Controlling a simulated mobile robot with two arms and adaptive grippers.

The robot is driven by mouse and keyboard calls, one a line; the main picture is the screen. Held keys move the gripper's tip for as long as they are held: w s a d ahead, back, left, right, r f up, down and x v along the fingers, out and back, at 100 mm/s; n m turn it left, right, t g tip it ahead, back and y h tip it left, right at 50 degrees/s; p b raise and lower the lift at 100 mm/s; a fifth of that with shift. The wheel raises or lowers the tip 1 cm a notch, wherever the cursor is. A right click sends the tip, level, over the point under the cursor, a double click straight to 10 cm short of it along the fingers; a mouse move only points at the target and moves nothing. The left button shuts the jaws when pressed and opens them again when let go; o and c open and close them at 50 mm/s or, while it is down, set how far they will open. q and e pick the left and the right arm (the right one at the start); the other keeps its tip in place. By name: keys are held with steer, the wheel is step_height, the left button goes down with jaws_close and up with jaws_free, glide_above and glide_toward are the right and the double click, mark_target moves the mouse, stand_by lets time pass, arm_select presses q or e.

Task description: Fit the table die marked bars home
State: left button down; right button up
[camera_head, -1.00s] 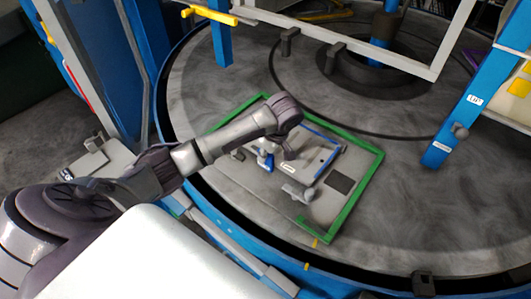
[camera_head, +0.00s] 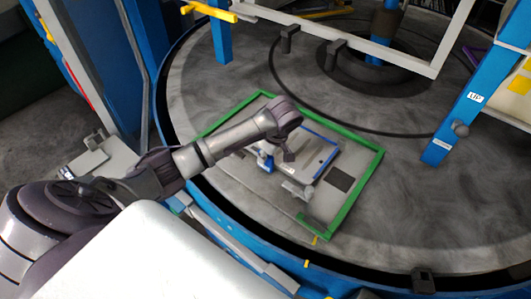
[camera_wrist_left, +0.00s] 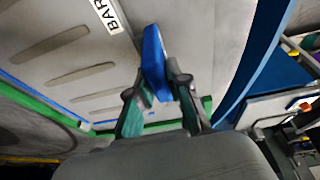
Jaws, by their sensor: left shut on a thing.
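A grey die plate with a blue edge (camera_head: 322,158) lies inside the green frame (camera_head: 362,180) on the round table. In the left wrist view its grey face (camera_wrist_left: 75,60) has long slots and a partly cut-off label beginning "BAR" (camera_wrist_left: 107,15). My left gripper (camera_head: 287,155) is over the plate. In the left wrist view its fingers (camera_wrist_left: 163,98) are shut on an upright blue grip (camera_wrist_left: 154,55) on the plate. Whether the plate is fully seated cannot be told. My right gripper is not in view.
The round grey table (camera_head: 430,215) has bare room right of the green frame. A blue post (camera_head: 465,115) stands at the right, and a white frame (camera_head: 390,60) hangs over the back. Small grey blocks (camera_head: 297,190) and a dark patch (camera_head: 340,180) are near the plate.

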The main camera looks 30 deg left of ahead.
arm_select(q)
steer(key=shift+f, duration=0.55)
steer(key=c, duration=1.1)
jaws_free()
steer(key=shift+o, duration=0.4)
steer(key=shift+s+f, duration=0.15)
steer(key=v, duration=1.2)
